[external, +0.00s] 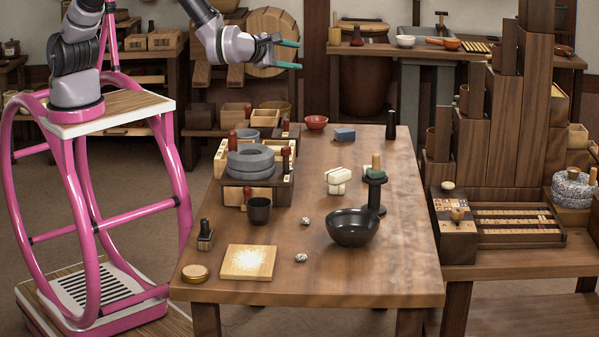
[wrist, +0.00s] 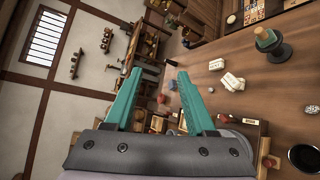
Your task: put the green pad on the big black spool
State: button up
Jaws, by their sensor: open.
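The big black spool (external: 376,197) stands upright on the table, right of the middle, behind the black bowl. My gripper (external: 298,54) is open and empty, with teal fingers, high above and beyond the table's back left. Its fingers (wrist: 158,88) point away from the spool.
A black bowl (external: 352,228) stands in front of the spool and white blocks (external: 339,175) lie left of it. A grey stone quern (external: 250,160), dark cup (external: 259,210) and square board (external: 248,262) fill the left side.

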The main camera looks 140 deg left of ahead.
jog(key=s+d+r+n+t+h, duration=0.2)
jog(key=s+d+r+n+h, duration=0.2)
jog(key=s+d+n, duration=0.3)
jog(key=s+d+r+n+t+h, duration=0.3)
jog(key=s+d+r+n, duration=0.3)
jog(key=d+n, duration=0.5)
jog(key=s+d+r+n+t+h, duration=0.3)
jog(key=s+d+r+n+h, duration=0.2)
jog(key=d, duration=1.3)
jog(key=s+n, duration=0.3)
jog(key=s, duration=0.1)
jog(key=shift+d+r+n+h, duration=0.2)
jog(key=shift+d+n+h, duration=0.15)
jog(key=shift+n+h, duration=0.05)
